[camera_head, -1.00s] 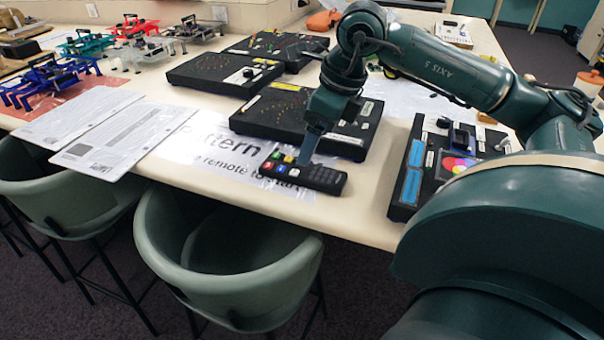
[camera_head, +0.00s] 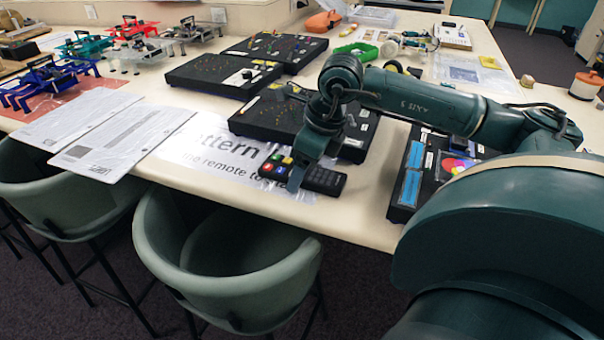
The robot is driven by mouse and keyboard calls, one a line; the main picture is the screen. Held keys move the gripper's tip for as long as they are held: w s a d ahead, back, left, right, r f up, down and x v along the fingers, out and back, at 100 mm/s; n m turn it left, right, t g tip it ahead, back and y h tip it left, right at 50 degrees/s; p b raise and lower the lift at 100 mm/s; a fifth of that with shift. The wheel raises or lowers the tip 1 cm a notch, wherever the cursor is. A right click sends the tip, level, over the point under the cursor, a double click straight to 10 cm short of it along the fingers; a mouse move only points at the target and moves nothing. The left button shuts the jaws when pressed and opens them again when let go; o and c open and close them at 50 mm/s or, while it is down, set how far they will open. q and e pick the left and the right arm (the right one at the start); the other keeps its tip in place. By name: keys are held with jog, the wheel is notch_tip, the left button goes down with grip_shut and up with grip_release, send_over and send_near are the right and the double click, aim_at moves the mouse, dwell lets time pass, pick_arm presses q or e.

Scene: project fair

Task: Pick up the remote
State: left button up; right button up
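The remote (camera_head: 326,181) is black with several coloured buttons at its left end. It lies near the front edge of the table, on a printed paper sheet (camera_head: 215,150). My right gripper (camera_head: 296,180) comes down over the remote, left of its middle. One finger shows in front of the remote's near side and covers part of it. The other finger is hidden, so I cannot tell whether the gripper is open or closed on the remote. My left gripper is not in view.
A black board (camera_head: 270,117) lies just behind the remote. Another device with a coloured disc (camera_head: 410,180) lies to the right. White sheets (camera_head: 120,140) lie to the left. Green chairs (camera_head: 225,255) stand against the table's front edge.

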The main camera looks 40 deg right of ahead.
jog(key=c, duration=0.9)
jog(key=shift+r, duration=0.15)
